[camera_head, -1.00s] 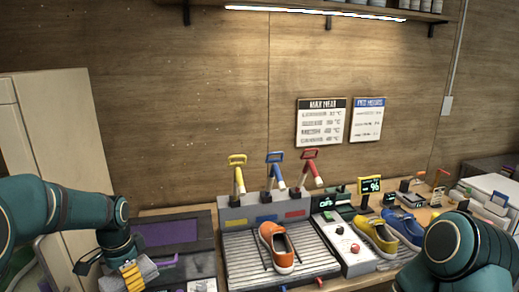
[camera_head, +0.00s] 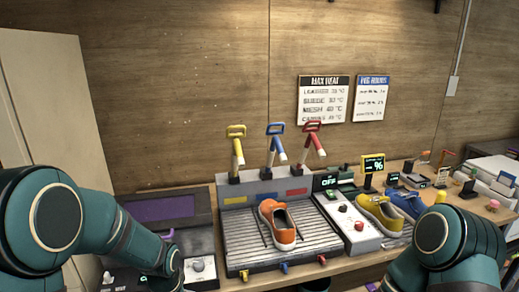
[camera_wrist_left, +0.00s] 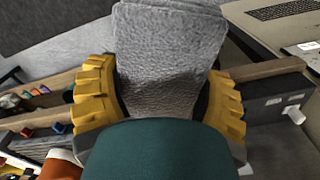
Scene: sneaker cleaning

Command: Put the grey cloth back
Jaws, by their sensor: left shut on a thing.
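The grey cloth (camera_wrist_left: 165,50) is a folded, rough-textured piece that fills the upper middle of the left wrist view. My left gripper (camera_wrist_left: 165,95) is shut on it, with a yellow ridged finger on each side. In the head view my left forearm reaches down at the lower left, and I cannot make out the cloth or the left gripper there. My right arm shows at the lower right of the head view, but its gripper is out of the picture.
An orange shoe (camera_head: 280,232) stands on the ribbed tray (camera_head: 245,255). Yellow, blue and red-handled tools (camera_head: 275,152) stand behind it. A control box (camera_head: 350,228), a yellow shoe (camera_head: 382,215) and a blue shoe (camera_head: 408,202) are to the right. A purple-topped dark unit (camera_head: 160,208) is at left.

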